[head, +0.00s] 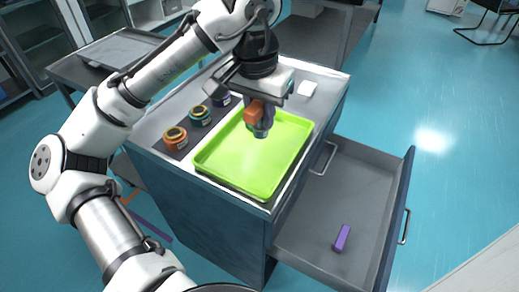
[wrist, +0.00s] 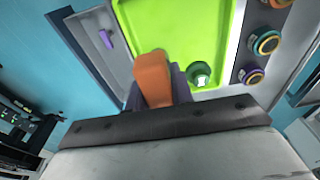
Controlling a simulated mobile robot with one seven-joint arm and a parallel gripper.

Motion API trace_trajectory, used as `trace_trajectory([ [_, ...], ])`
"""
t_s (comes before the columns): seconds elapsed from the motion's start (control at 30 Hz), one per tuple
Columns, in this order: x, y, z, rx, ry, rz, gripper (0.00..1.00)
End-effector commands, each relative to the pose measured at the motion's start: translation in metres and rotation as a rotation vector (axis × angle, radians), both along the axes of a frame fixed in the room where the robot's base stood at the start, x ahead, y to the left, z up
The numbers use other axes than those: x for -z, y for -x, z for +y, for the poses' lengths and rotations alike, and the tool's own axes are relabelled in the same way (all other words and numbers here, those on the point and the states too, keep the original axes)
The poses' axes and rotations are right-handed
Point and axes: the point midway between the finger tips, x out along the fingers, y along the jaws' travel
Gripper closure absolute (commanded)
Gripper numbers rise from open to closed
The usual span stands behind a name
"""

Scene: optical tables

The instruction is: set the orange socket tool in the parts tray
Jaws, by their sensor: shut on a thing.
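The orange socket tool (head: 254,112) is in my gripper (head: 262,122), over the far part of the green parts tray (head: 240,168). In the wrist view the tool's orange body (wrist: 152,78) stands between the dark fingers (wrist: 160,95), and part of it is hidden by them. I cannot tell whether the tool touches the tray floor.
Orange (head: 175,137), teal (head: 200,115) and purple (head: 222,99) ringed round parts stand on a dark strip left of the tray. An open drawer (head: 350,190) juts out at right, with a purple block (head: 342,238) inside. A small white block (head: 307,88) lies on the cabinet top.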

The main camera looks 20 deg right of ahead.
Motion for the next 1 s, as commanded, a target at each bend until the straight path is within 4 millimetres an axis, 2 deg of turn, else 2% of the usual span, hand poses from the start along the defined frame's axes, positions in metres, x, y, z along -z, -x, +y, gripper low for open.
trace_trajectory([
  [0.03,0.015,0.000,0.000,0.001,0.001,0.005,1.00],
  [0.1,0.032,0.001,0.000,0.002,0.002,0.004,1.00],
  [0.23,0.056,0.000,0.000,0.001,0.002,0.002,1.00],
  [0.47,0.073,-0.001,0.000,-0.001,0.001,0.001,1.00],
  [0.73,0.109,0.000,0.001,-0.002,0.000,-0.001,1.00],
  [1.0,0.110,-0.001,0.000,0.000,0.000,-0.001,1.00],
])
